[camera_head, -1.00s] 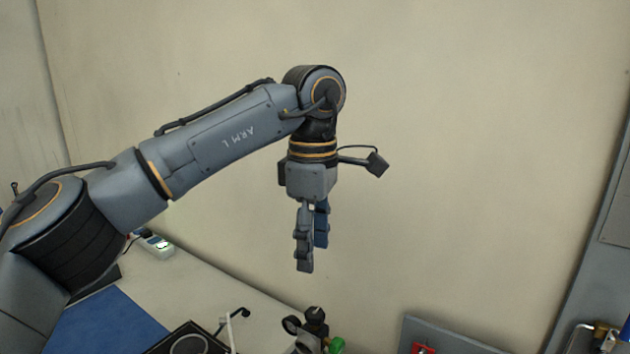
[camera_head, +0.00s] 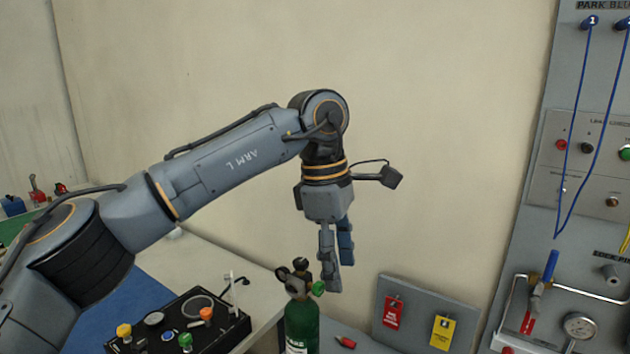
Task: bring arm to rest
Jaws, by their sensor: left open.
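My left arm comes in from the left, and its wrist bends down at the picture's middle. My left gripper (camera_head: 340,275) points downward, open and empty, in front of the pale wall. In the picture its fingertips are just right of the valve (camera_head: 298,281) of a green gas cylinder (camera_head: 301,325); I cannot tell the depth gap between them. One finger is grey, the other blue. My right gripper is not in the picture.
A black control box (camera_head: 180,322) with knobs sits on the bench left of the cylinder. A grey board with a red tag (camera_head: 393,313) and a yellow tag (camera_head: 442,332) stands to the right. A panel with a gauge (camera_head: 578,326) and blue cord (camera_head: 576,130) is at far right. The upper middle is clear.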

